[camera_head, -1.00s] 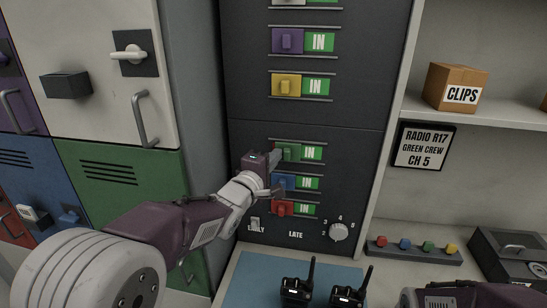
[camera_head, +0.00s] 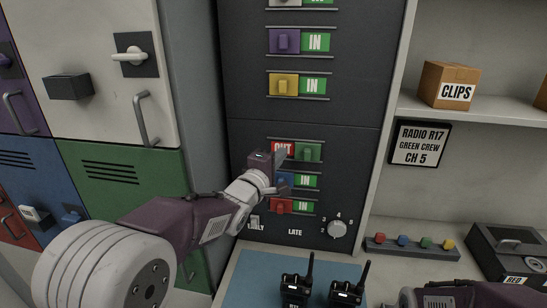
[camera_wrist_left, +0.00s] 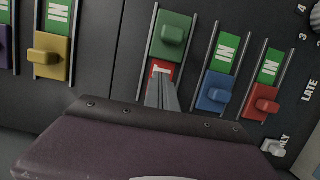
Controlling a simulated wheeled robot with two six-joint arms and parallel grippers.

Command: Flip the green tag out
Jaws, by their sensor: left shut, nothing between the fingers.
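The green tag (camera_head: 308,152) sits at the right end of its rail on the dark board, with a red OUT label (camera_head: 281,148) uncovered to its left. In the left wrist view the green tag (camera_wrist_left: 172,36) is at the top of its rail, with part of the red label (camera_wrist_left: 161,70) below it. My left gripper (camera_head: 281,158) is shut and empty, its fingertips in front of the red label, just left of the tag. I cannot tell whether they touch the tag. My right arm shows at the bottom right, its gripper out of frame.
The blue tag (camera_head: 285,181) and red tag (camera_head: 281,206) sit close below, both showing IN. The yellow tag (camera_head: 284,86) and purple tag (camera_head: 284,41) above also show IN. A dial (camera_head: 337,229) is at the lower right. Two radios (camera_head: 346,293) stand on a blue mat (camera_head: 247,285).

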